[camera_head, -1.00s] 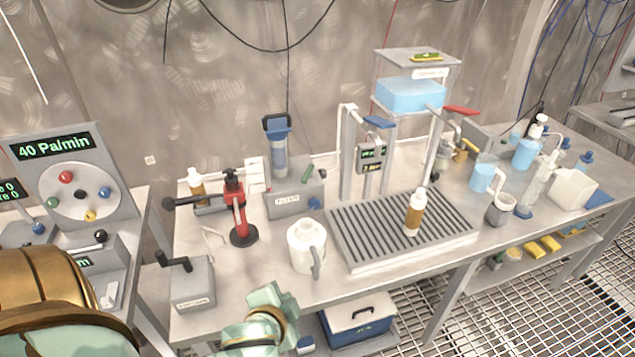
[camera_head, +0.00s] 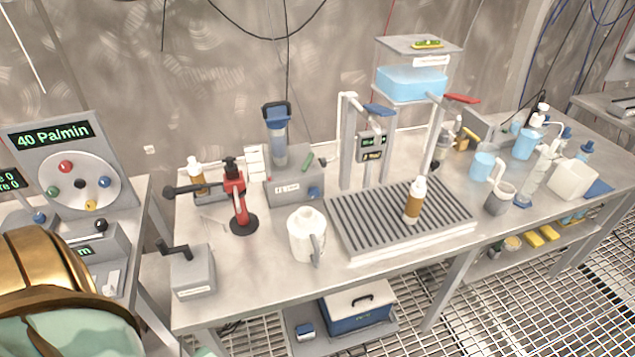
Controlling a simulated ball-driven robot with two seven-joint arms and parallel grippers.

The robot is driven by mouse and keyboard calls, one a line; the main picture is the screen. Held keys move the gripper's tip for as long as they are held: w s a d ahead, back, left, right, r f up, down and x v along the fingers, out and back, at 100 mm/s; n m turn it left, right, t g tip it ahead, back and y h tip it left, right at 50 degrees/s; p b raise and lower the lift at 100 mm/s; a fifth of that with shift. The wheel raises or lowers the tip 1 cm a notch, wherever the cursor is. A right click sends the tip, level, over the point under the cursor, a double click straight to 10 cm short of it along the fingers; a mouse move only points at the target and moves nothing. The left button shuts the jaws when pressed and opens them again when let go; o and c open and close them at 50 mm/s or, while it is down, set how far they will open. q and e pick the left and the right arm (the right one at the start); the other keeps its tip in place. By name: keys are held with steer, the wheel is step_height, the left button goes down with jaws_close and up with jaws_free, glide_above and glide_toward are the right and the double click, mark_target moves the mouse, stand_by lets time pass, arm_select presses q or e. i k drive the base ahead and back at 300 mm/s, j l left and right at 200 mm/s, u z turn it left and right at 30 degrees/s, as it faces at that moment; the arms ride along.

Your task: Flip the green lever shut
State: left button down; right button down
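The box also carries a clear blue-capped cylinder (camera_head: 278,140) and a blue knob (camera_head: 314,193). Nothing of mine is near the lever. Neither gripper shows. Only my gold and mint arm part fills the lower left corner, and a mint sliver shows at the bottom edge.
In front of the box stand a red-and-black lever press (camera_head: 238,205) and a white jug (camera_head: 306,236). The slatted drip tray (camera_head: 375,217) with a brown bottle (camera_head: 414,203) is to the right. A grey crank box (camera_head: 192,272) stands at the table's front left. Bare tabletop (camera_head: 250,262) lies between.

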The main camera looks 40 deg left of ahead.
mark_target(308, 161)
steer(key=i+l, duration=0.1)
steer(key=i, duration=0.35)
steer(key=u, duration=1.75)
